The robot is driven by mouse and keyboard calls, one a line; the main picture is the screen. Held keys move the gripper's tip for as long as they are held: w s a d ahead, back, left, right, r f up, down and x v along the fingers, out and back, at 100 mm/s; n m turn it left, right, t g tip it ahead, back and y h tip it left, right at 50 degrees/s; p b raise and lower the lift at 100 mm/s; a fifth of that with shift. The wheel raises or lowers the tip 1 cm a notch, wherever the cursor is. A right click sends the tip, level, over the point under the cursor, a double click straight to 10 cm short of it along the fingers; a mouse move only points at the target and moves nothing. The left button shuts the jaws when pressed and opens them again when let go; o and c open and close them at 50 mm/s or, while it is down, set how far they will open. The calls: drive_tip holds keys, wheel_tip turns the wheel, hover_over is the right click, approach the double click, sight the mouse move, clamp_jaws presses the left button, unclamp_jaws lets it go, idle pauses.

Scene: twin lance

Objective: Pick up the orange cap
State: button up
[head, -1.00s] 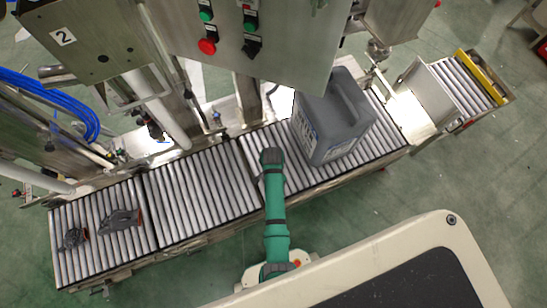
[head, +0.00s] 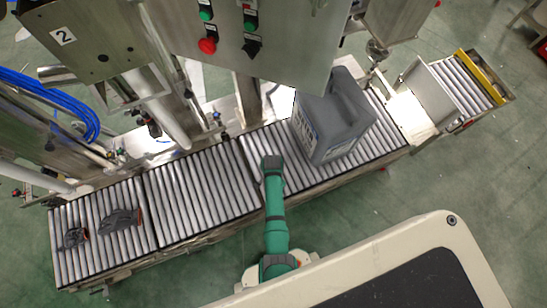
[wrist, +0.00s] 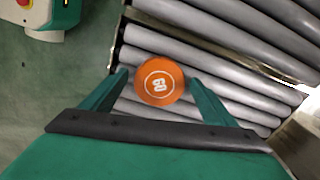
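The orange cap (wrist: 160,83) is a round disc with a white ring and mark on top, seen in the wrist view over the grey rollers. My gripper (wrist: 157,76) has its two green fingers spread on either side of the cap. A small gap shows at the left finger; the right finger looks very near the cap's edge, and I cannot tell if it touches. The cap does not look clamped. In the head view the cap and my fingertips cannot be made out; my green arm reaches to the front edge of the conveyor.
The roller conveyor (head: 200,190) runs across the scene. A grey jerrycan (head: 335,118) stands on it right of my arm. Dark gloves (head: 120,222) lie on its left end. A steel control panel (head: 245,40) hangs above.

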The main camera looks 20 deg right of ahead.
drive_tip(key=c, duration=0.9)
drive_tip(key=shift+r, duration=0.1)
